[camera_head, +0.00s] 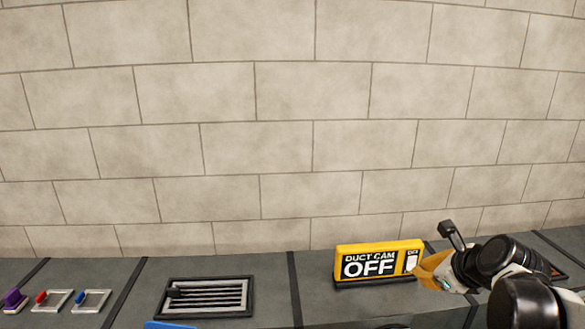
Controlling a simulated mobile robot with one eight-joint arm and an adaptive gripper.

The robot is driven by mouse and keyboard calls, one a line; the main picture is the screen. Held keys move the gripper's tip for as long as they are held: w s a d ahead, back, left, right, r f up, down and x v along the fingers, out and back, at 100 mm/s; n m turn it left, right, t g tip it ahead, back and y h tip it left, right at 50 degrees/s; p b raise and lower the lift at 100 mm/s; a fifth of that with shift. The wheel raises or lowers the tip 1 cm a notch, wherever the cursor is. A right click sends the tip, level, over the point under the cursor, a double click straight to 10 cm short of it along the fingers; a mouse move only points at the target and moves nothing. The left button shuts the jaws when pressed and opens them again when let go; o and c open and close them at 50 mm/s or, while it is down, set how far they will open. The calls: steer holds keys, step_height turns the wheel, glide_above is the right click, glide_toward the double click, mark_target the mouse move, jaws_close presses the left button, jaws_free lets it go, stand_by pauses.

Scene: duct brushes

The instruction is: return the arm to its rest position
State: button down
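My arm, with black joints, reaches in from the lower right corner. My gripper (440,268) is at its end, close to the right side of a yellow sign (379,246) reading "DUCT CAM OFF". An orange-yellow piece shows at the gripper end, and a black part sticks up above it. I cannot tell whether the gripper touches the sign, or whether its fingers are open or shut. The sign stands upright and has a white switch (411,262) at its right end.
A slatted vent (206,297) with a dark frame lies on the grey surface left of the sign. Farther left are a purple brush (14,300) and red and blue pieces on small frames. A blue edge shows at the bottom. A block wall (310,130) rises behind.

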steer(key=s+a+f+n+g+b, duration=0.1)
steer(key=s+a+n, duration=0.3)
steer(key=n, duration=0.5)
steer(key=s+a+f+n+b, duration=0.2)
steer(key=s+a+n, duration=0.3)
steer(key=n, duration=0.5)
steer(key=s+a+f+n+g+b, duration=0.1)
steer(key=s+a+f+n, duration=0.3)
steer(key=s+n, duration=0.4)
steer(key=shift+s+a+n+g+h+b, duration=0.15)
steer(key=shift+s+n+g+h+b, duration=0.2)
steer(key=shift+n, duration=0.45)
steer(key=shift+w, duration=0.1)
